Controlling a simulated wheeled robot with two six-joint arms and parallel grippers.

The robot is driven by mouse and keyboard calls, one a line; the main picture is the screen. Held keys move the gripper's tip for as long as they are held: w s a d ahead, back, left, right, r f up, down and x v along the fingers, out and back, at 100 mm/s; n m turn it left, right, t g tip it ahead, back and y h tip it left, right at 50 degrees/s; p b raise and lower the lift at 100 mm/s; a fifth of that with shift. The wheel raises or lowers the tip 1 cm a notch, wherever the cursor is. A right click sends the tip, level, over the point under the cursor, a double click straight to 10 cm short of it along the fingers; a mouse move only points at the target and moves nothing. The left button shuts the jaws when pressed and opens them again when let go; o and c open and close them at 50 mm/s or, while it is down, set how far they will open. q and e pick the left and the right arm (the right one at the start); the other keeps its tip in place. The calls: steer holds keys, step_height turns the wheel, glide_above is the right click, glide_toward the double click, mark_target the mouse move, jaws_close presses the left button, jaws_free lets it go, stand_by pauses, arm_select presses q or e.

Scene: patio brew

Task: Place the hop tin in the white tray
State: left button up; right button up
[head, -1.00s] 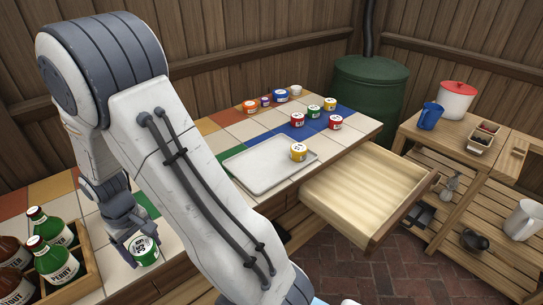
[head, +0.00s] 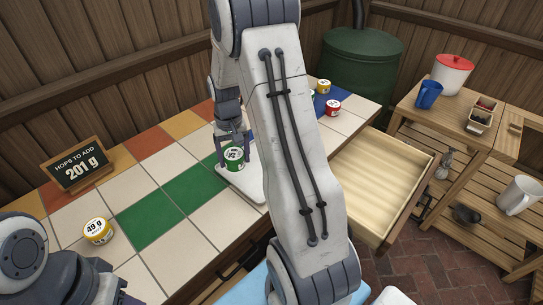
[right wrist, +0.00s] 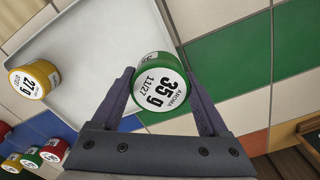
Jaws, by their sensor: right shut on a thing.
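The hop tin (head: 234,158) is green with a white lid. In the right wrist view the green tin (right wrist: 158,85) reads 35 g. My right gripper (head: 234,142) is shut on it, with a finger on each side of the tin in the right wrist view. The white tray (head: 243,187) lies on the tiled counter, partly hidden by my right arm. The tin is at or over the tray's edge; I cannot tell whether it touches. A yellow 27 g tin (right wrist: 33,80) is in the tray (right wrist: 100,45). My left gripper's jaws do not show.
A yellow 49 g tin (head: 97,231) and a sign (head: 75,170) reading 201 g stand on the counter at left. Several tins stand beyond the tray, including a red one (head: 333,107). An open drawer (head: 385,180) juts out at the right.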

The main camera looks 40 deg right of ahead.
steer(key=s+d+r+m, duration=0.1)
steer(key=d+m, duration=0.1)
steer(key=d, duration=0.4)
steer(key=s+d+r+m+p, duration=0.1)
steer(key=s+d+r+m, duration=0.1)
steer(key=d, duration=0.5)
steer(key=s+d+r+m+p, duration=0.1)
steer(key=d+r+m, duration=0.1)
steer(key=d, duration=0.4)
steer(key=shift+s+d+r+m, duration=0.25)
steer(key=shift+s+d+m, duration=0.05)
steer(key=shift+m, duration=0.3)
steer(key=w+a+f, duration=0.3)
steer(key=w+a, duration=0.1)
steer(key=w+a+f+p, duration=0.1)
steer(key=w+a+f, duration=0.3)
step_height(320, 180, down, 3)
steer(key=shift+f+p, duration=0.2)
steer(key=shift+p, duration=0.25)
steer(key=shift+f, duration=0.25)
steer(key=shift+f, duration=0.1)
steer(key=shift+f, duration=0.1)
steer(key=o, duration=1.2)
steer(key=shift+o, duration=0.2)
